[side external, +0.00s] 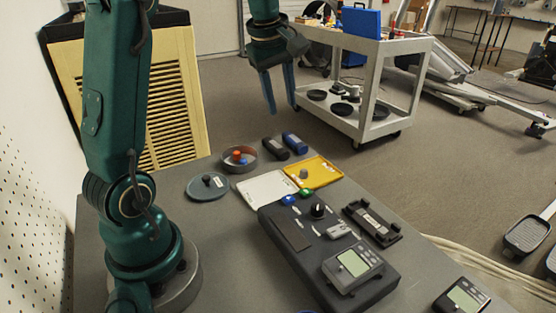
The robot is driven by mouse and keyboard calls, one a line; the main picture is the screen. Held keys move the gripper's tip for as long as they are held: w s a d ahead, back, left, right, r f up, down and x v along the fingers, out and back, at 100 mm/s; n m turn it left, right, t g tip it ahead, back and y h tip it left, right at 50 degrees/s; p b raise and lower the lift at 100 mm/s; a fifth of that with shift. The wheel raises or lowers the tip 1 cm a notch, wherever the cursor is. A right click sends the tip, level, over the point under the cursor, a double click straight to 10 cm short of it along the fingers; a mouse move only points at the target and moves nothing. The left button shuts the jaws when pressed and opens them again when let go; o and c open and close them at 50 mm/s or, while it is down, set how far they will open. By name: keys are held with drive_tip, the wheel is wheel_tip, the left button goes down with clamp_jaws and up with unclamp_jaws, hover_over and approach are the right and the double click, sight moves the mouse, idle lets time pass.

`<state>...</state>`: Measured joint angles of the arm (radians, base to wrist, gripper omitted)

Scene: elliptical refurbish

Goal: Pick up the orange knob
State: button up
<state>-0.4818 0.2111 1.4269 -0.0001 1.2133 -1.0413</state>
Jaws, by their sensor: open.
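A small orange knob (237,155) sits in a round grey dish (227,168) near the back of the grey table. Small dark and blue pieces lie in the dish with it; they are too small to tell apart well. My gripper (283,109) points downward, high up and to the right of the dish in the picture. Its two long fingers are apart, with nothing between them. It is well clear of the knob.
A flat dish (198,188) with a dark knob stands left of the white (251,194) and yellow (325,178) trays. Black (275,147) and blue (295,143) blocks lie right of the grey dish. A dark console (290,262) fills the table's front. A grey cart (374,48) stands behind.

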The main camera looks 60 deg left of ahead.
drive_tip(key=a+f+n+g, duration=0.2)
drive_tip(key=a+f+n, duration=0.2)
drive_tip(key=a+f, duration=0.45)
drive_tip(key=n+g+h, duration=0.1)
drive_tip(key=n+h, duration=0.1)
hover_over(238, 153)
drive_tip(key=f, duration=0.5)
drive_tip(key=shift+w+f, duration=0.2)
drive_tip(key=shift+s+f+n, duration=0.2)
drive_tip(key=shift+f+n, duration=0.05)
drive_tip(key=shift+n, duration=0.05)
drive_tip(key=shift+f, duration=2.35)
clamp_jaws()
